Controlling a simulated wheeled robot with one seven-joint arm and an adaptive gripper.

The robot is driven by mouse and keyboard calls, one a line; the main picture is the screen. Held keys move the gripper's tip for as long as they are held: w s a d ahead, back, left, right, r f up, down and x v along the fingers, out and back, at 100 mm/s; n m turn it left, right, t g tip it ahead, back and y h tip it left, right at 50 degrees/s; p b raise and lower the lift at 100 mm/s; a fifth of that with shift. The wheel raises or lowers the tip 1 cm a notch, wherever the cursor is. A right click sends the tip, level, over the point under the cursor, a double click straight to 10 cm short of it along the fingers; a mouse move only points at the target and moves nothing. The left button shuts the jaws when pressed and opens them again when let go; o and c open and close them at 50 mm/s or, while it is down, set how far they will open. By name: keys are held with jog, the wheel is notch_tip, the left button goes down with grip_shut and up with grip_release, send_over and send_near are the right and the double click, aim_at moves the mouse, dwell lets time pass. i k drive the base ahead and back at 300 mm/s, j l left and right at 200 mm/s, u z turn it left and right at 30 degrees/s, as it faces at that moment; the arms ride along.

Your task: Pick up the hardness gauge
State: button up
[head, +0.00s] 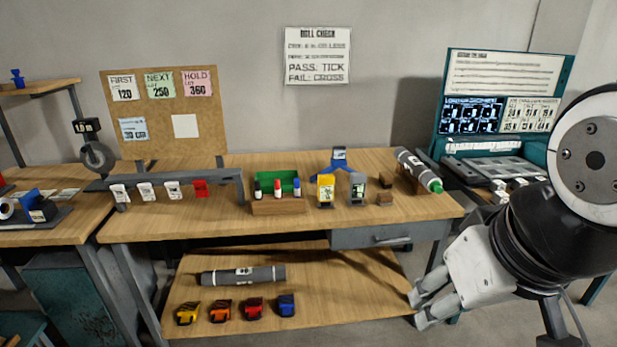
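Two small upright handheld devices stand on the workbench (290,222), right of the marker rack: a yellow one (326,190) and a grey one (357,187). Both have pale faces. A blue device with a small display (339,158) stands behind them. No readable label says which is the hardness gauge. My gripper (422,309) is at the lower right, in front of the bench's right end and well apart from these devices. Its two fingers point down-left with a gap between them, and nothing shows in it.
A marker rack (279,207) and a rail with hanging tags (172,185) stand left of the devices. A grey roll with a green end (419,171) lies to their right. Another roll (242,275) and several small coloured items lie on the lower shelf (340,290). A drawer (383,238) hangs under the benchtop.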

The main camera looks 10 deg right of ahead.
aim_at(357, 180)
jog(key=i+l+u, duration=0.25)
jog(key=i+l, duration=0.25)
jog(key=i, duration=0.35)
jog(key=i+l+u, duration=0.3)
jog(key=i+l, duration=0.35)
jog(key=i, duration=0.15)
